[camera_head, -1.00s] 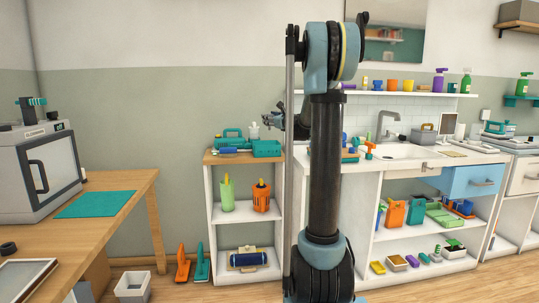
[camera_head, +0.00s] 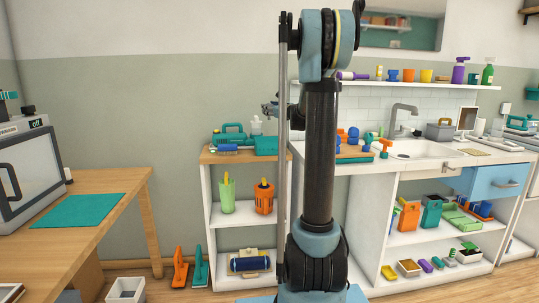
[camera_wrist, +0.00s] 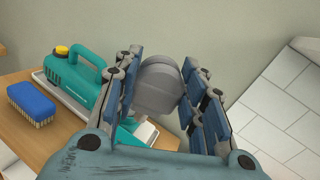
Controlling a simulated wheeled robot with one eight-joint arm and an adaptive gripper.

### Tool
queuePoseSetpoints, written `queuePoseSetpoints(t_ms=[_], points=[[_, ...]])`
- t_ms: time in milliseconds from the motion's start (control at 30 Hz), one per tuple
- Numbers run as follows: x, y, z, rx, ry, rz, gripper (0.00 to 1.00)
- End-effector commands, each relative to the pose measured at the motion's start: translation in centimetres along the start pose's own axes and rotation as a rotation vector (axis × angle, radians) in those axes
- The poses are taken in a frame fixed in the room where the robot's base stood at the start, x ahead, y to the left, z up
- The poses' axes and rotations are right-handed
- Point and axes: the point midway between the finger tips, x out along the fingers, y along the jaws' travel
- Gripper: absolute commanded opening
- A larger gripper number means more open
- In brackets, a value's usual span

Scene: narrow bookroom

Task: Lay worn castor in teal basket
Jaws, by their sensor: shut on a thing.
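My gripper (camera_wrist: 165,90) is shut on a rounded grey thing (camera_wrist: 158,85), which I take to be the worn castor. It sits between the blue-padded fingers, which hide part of it. In the head view my gripper (camera_head: 270,108) shows small above the small shelf unit, and the held thing is not clear there. A teal box-like thing (camera_head: 266,144) stands on that unit's top, below and near my gripper. I cannot tell whether it is the teal basket.
A teal container with a handle (camera_wrist: 75,80) and a blue brush (camera_wrist: 32,103) stand on the wooden top (camera_wrist: 45,145). A wall is close behind. The sink counter (camera_head: 420,160) is at right, a wooden table (camera_head: 125,185) at left. A white bin (camera_head: 127,290) stands on the floor.

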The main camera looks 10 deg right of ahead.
Motion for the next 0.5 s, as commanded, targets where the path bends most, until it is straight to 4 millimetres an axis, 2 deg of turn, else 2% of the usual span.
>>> queuePoseSetpoints(t_ms=[233, 500], points=[[-0.1, -0.3, -0.6, 0.0, 0.001, -0.004, 0.09], [-0.1, 0.6, -4.5, 0.0, 0.001, -0.004, 0.09]])
